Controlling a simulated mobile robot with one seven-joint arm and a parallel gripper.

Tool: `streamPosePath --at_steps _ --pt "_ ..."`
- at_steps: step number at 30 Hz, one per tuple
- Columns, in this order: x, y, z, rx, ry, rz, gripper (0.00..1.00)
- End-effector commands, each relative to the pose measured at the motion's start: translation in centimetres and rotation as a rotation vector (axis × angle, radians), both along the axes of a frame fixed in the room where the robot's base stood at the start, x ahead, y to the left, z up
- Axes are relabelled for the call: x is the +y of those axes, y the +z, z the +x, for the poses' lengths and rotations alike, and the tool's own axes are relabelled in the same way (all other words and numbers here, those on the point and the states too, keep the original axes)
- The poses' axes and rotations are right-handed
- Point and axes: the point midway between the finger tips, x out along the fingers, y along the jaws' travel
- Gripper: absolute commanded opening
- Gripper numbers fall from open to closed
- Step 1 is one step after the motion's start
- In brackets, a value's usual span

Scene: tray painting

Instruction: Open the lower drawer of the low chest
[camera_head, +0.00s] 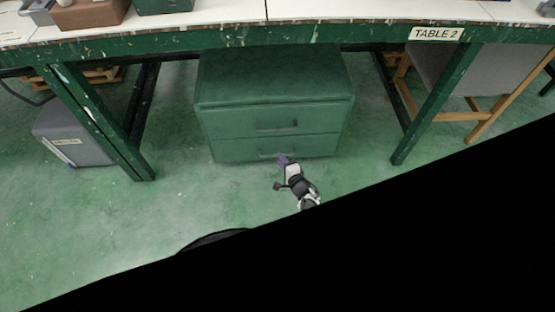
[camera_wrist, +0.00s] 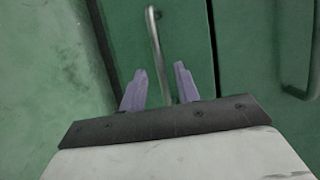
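The low green chest (camera_head: 270,75) stands under the table and has two drawers. Its lower drawer (camera_head: 235,151) looks closed, with its front flush with the upper one. My gripper (camera_head: 284,159) is in front of the lower drawer, partly covering its handle (camera_head: 266,155). In the wrist view my gripper's two purple fingers (camera_wrist: 161,80) are apart, one on each side of the lower drawer's metal handle (camera_wrist: 155,42). Gaps show between the fingers and the bar. The lower end of the handle is hidden behind my gripper's body.
The upper drawer (camera_head: 235,121) is closed; its handle (camera_head: 277,126) also shows in the wrist view (camera_wrist: 300,75). Green table legs (camera_head: 432,110) stand on both sides. A grey box (camera_head: 75,135) is at left, a wooden chair (camera_head: 480,115) at right. The floor before the chest is clear.

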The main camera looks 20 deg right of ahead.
Motion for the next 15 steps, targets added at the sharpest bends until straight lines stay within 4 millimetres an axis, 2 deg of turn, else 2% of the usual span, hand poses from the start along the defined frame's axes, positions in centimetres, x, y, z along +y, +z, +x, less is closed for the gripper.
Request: streamPosePath --at_steps 1,6,15 --pt "0.1 -0.7 0.9 -0.001 0.001 -0.002 0.32" --pt "0.3 -0.8 2.9 -0.002 0.000 0.000 0.32" --pt "0.4 -0.7 4.0 0.000 -0.001 0.000 0.32"
